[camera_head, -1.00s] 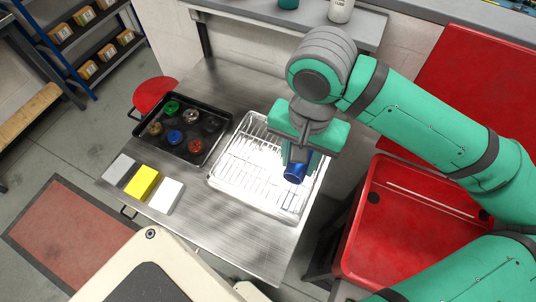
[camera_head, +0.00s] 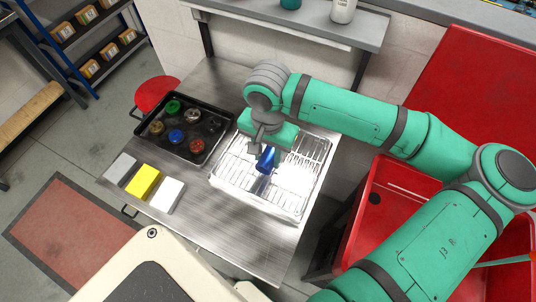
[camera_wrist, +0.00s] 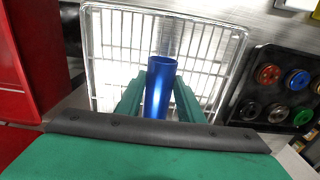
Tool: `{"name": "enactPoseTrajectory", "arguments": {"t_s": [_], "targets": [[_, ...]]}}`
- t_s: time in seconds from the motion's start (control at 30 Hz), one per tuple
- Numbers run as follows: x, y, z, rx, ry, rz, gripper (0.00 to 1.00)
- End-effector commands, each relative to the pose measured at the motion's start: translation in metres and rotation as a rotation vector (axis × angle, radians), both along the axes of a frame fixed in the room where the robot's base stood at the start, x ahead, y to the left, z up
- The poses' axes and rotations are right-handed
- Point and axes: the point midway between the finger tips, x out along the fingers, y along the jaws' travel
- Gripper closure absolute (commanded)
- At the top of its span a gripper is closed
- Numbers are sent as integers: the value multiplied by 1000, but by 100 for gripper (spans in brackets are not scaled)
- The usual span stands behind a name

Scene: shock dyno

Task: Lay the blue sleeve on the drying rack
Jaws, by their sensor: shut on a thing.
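The blue sleeve (camera_head: 267,160) is a shiny blue cylinder held between the fingers of my gripper (camera_head: 262,150). In the wrist view the sleeve (camera_wrist: 160,85) stands out from between the two green fingers of my gripper (camera_wrist: 158,98). The drying rack (camera_head: 236,190) is a white wire rack in a pale tray on the metal table. The sleeve is over the middle part of the rack. I cannot tell whether it touches the wires. The rack also shows behind the sleeve in the wrist view (camera_wrist: 112,45).
A black tray (camera_head: 160,142) with several coloured round parts stands left of the rack. Grey, yellow and white blocks (camera_head: 143,182) lie at the table's front left. A red cart (camera_head: 385,195) stands to the right. The rack's right part looks empty.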

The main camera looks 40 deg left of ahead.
Motion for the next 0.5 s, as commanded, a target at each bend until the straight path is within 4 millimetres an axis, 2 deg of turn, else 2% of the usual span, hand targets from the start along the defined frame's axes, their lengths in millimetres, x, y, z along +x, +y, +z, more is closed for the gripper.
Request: {"name": "enactPoseTrajectory", "arguments": {"t_s": [0.43, 0.47, 0.5], "targets": [[0, 0, -7, 1, -1, 0, 92], [0, 0, -7, 0, -1, 0, 58], [0, 0, -6, 0, -1, 0, 49]]}}
